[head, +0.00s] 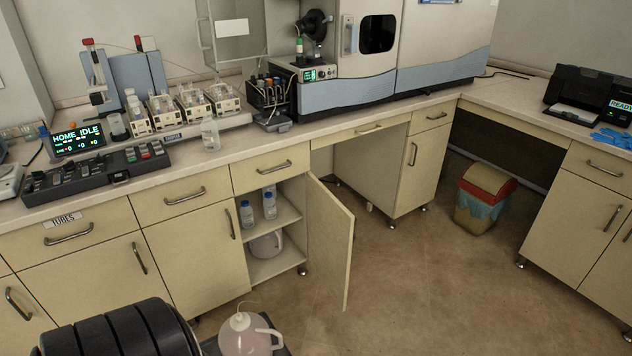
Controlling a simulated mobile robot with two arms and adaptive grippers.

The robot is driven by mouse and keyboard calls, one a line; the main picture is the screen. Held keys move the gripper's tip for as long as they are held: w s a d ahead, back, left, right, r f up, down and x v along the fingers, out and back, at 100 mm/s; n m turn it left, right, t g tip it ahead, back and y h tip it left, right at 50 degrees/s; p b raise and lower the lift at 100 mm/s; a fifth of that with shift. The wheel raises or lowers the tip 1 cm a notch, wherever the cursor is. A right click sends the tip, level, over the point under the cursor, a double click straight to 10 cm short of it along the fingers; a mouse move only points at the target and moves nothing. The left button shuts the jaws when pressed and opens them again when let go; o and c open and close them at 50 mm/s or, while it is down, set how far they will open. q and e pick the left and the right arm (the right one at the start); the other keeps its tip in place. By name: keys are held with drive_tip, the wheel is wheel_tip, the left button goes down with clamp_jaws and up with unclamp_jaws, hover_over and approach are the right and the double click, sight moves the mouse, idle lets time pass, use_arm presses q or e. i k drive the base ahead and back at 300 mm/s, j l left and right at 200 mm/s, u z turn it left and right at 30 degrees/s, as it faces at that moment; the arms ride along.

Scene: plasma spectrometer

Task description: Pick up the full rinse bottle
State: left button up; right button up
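I cannot tell for certain which container is the full rinse bottle. A large round jug (246,340) with a white cap, a handle and a thin tube stands at the bottom edge of the head view, on a dark surface; it looks pinkish inside. A whitish jug (266,246) with a handle stands on the lower shelf of the open cabinet; its fill level is not clear. Two small blue-capped bottles, a left one (247,214) and a right one (269,205), stand on the shelf above. Neither of my grippers is in view.
The cabinet door (330,243) stands open to the right of the shelves. A clear bottle (210,134) stands on the counter (330,131) near the sample racks. A lidded bin (484,198) stands under the right counter. The floor (430,285) in the middle is clear.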

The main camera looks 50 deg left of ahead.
sight(270, 209)
drive_tip(key=i+u, duration=0.1)
drive_tip(key=u, duration=0.7)
drive_tip(key=i+l+u, duration=0.15)
drive_tip(key=u, duration=0.65)
drive_tip(key=i+l+u, duration=0.1)
drive_tip(key=u, duration=0.3)
drive_tip(key=i+l+u, duration=0.2)
drive_tip(key=l+u, duration=0.2)
drive_tip(key=l, duration=0.55)
drive_tip(key=i+l+u, duration=0.1)
drive_tip(key=l+u, duration=0.3)
drive_tip(key=l, duration=0.6)
drive_tip(key=k+l+u, duration=0.1)
drive_tip(key=l+u, duration=0.25)
drive_tip(key=l, duration=1.6)
drive_tip(key=i+j+u, duration=0.1)
drive_tip(key=j, duration=0.2)
